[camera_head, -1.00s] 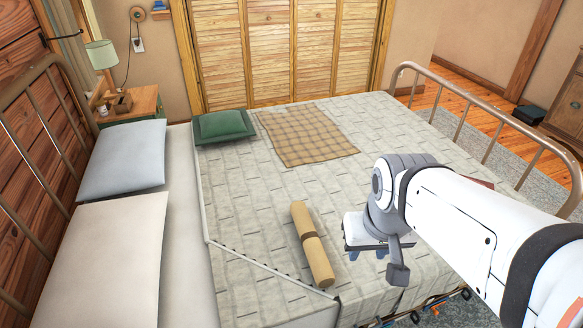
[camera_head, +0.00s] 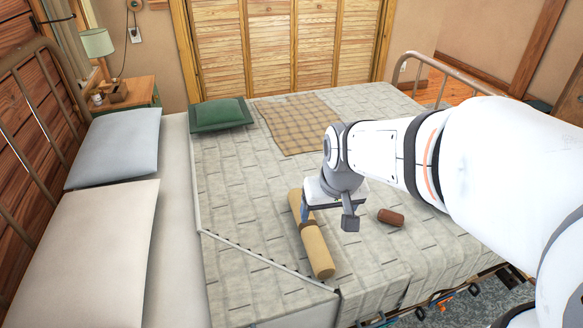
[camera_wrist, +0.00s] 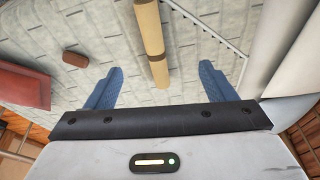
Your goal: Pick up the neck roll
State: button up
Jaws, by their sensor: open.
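The neck roll (camera_head: 317,252) is a long tan cylinder with a brown band near its middle. It lies on the grey quilt of the bed. In the head view my gripper (camera_head: 305,212) is over its upper half and hides part of it. My gripper (camera_wrist: 157,90) is open with nothing held. I cannot tell the exact height of the fingers above the roll.
A small brown bolster (camera_head: 391,217) lies right of my gripper. A green cushion (camera_head: 220,113) and a plaid blanket (camera_head: 290,125) lie farther back. Two pale pillows (camera_head: 95,250) are at left by the metal headboard (camera_head: 40,95). The quilt (camera_head: 250,200) around the roll is clear.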

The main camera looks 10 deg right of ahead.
aim_at(310, 224)
jog(key=shift+o, duration=0.5)
jog(key=shift+n+t, duration=0.4)
jog(key=shift+t, duration=0.2)
jog(key=w+r+b+x, duration=0.1)
jog(key=b+x, duration=0.3)
jog(key=x, duration=0.5)
jog(key=w+d+b+x, duration=0.1)
jog(key=w+b+x, duration=0.2)
jog(key=x, duration=0.7)
jog(key=w+r+b+x, duration=0.1)
jog(key=w+b+x, duration=0.1)
jog(key=b+x, duration=0.4)
jog(key=shift+w+d+x, duration=0.1)
jog(key=shift+w+x, duration=0.1)
jog(key=shift+x, duration=0.75)
jog(key=shift+w+d+x, duration=0.15)
jog(key=shift+x, duration=0.8)
jog(key=b+x, duration=0.2)
jog(key=x, duration=0.3)
jog(key=shift+w+d, duration=0.15)
jog(key=shift+w, duration=0.05)
jog(key=shift+r, duration=0.15)
jog(key=c, duration=1.3)
jog(key=shift+o, duration=0.2)
